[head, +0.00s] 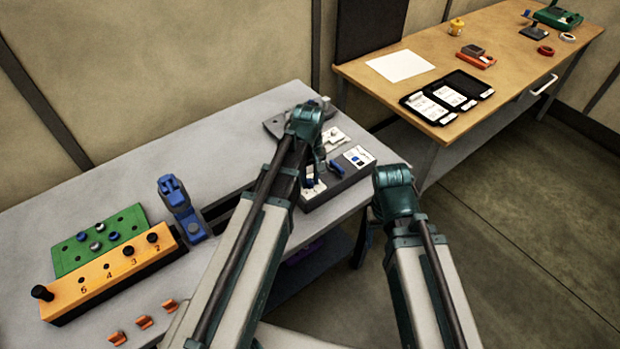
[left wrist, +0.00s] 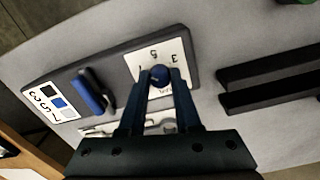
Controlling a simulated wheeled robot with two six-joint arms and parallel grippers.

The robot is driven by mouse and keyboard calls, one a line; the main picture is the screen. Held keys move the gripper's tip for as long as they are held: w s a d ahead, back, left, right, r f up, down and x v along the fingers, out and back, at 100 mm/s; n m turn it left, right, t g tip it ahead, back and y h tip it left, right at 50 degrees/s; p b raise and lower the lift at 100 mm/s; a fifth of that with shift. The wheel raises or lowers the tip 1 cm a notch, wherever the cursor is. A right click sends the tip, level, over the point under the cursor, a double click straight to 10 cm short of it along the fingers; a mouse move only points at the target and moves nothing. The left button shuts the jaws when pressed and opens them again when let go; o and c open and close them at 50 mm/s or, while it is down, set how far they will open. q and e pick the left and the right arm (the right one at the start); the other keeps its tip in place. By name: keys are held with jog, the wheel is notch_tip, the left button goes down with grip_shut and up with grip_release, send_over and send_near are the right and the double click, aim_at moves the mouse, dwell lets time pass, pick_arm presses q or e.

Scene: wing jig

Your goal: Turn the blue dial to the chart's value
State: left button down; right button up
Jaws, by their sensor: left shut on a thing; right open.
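The blue dial (left wrist: 159,75) sits on a white numbered face (left wrist: 143,62) at one end of a dark box (head: 335,191). My left gripper (left wrist: 158,80) is shut on the dial from above; it also shows in the head view (head: 314,178), where its arm hides most of the dial. Among the face's numbers I make out a 5 and a 3; the pointer's setting is hidden. The chart (left wrist: 52,103) is a white card at the box's other end, with black, blue and pale squares beside numbers, seen tilted. My right gripper (head: 418,205) is open and empty, mostly hidden behind its arm, off the bench's right edge.
A blue lever (left wrist: 93,92) stands on the box between dial and chart. A blue clamp-like tool (head: 180,208), an orange numbered block (head: 105,277) and a green plate (head: 75,258) are on the grey bench (head: 120,185). A wooden table (head: 520,50) stands behind right.

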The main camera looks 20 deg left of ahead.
pick_arm(q)
jog(key=m, duration=0.5)
jog(key=shift+m, duration=0.3)
jog(key=m, duration=1)
jog(key=shift+a+m, duration=0.1)
jog(key=shift+m, duration=0.3)
jog(key=m, duration=0.5)
jog(key=shift+w, duration=0.1)
jog(key=shift+m, duration=0.4)
jog(key=c, duration=0.6)
grip_release()
jog(key=shift+r, duration=0.1)
